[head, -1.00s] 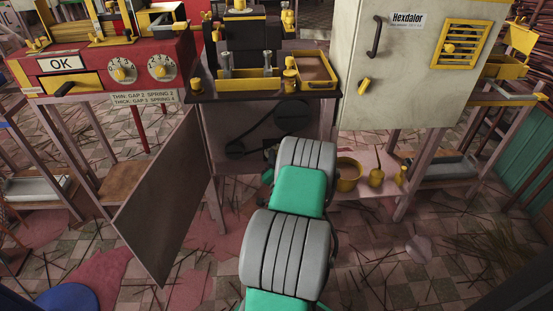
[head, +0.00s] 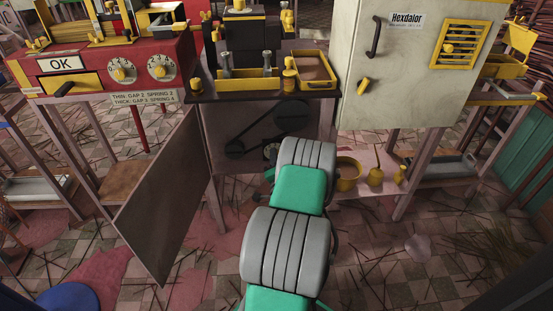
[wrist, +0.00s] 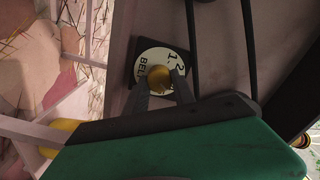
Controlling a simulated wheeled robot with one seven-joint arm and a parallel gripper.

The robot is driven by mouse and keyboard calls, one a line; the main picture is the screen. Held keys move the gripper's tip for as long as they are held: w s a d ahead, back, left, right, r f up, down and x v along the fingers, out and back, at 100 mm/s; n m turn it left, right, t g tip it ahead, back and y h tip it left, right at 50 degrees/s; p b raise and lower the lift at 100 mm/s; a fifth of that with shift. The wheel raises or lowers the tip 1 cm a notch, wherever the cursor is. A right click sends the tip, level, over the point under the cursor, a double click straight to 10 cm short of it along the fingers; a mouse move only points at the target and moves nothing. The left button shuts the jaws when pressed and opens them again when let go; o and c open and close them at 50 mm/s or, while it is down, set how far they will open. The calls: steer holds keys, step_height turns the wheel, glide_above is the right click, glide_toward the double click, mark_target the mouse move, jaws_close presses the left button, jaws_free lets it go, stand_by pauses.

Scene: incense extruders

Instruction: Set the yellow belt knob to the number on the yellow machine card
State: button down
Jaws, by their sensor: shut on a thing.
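The yellow belt knob (wrist: 159,77) sits on a round white dial (wrist: 146,60) lettered "BEL…", with 1 and 2 showing, in the wrist view. My gripper (wrist: 161,84) is shut on the knob, one finger on each side. The rest of the dial is hidden behind the fingers, and I cannot tell which number the knob is set to. I cannot make out a yellow machine card.
Belt pulleys (head: 292,116) are above the dial. An open panel door (head: 160,200) stands to the left. A shelf with a yellow pot (head: 347,174) is close on the right. A red machine (head: 110,60) bears a label giving thin and thick gap and spring numbers.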

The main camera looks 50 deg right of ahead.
steer(key=c, duration=1)
jaws_free()
steer(key=shift+c, duration=0.2)
steer(key=b+v, duration=0.1)
steer(key=v, duration=0.7)
